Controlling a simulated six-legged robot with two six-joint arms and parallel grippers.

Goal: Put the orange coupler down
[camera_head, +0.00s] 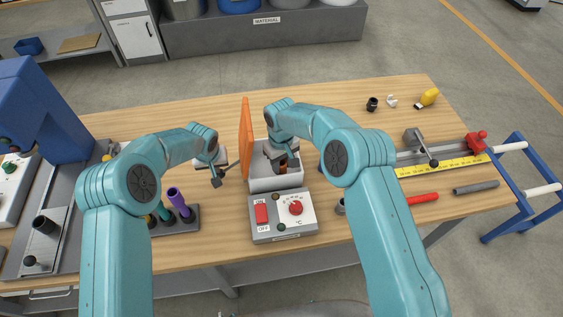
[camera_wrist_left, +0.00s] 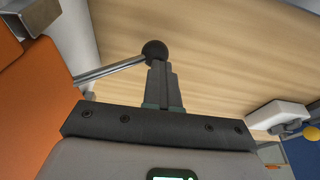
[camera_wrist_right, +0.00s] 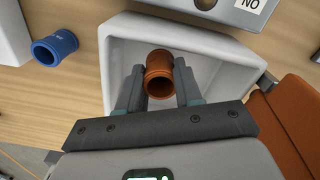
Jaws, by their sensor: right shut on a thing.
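The orange coupler (camera_wrist_right: 159,66) is a short ribbed ring between the fingers of my right gripper (camera_wrist_right: 158,92), which is shut on it. They are inside the open grey box (camera_wrist_right: 118,58), over its floor; I cannot tell whether the coupler touches it. In the head view the coupler (camera_head: 283,168) is partly hidden by my right gripper (camera_head: 281,160). My left gripper (camera_wrist_left: 161,75) is shut and empty, its fingertips close to a black ball knob (camera_wrist_left: 154,49) on a metal rod. Contact with the knob is unclear.
An orange lid (camera_head: 246,145) stands upright at the box's left side. A control panel (camera_head: 283,215) with a red switch and dial is in front. A blue coupler (camera_wrist_right: 55,47) lies beside the box. A holder (camera_head: 178,222) with coloured tools stands at left, a ruler fixture (camera_head: 440,167) at right.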

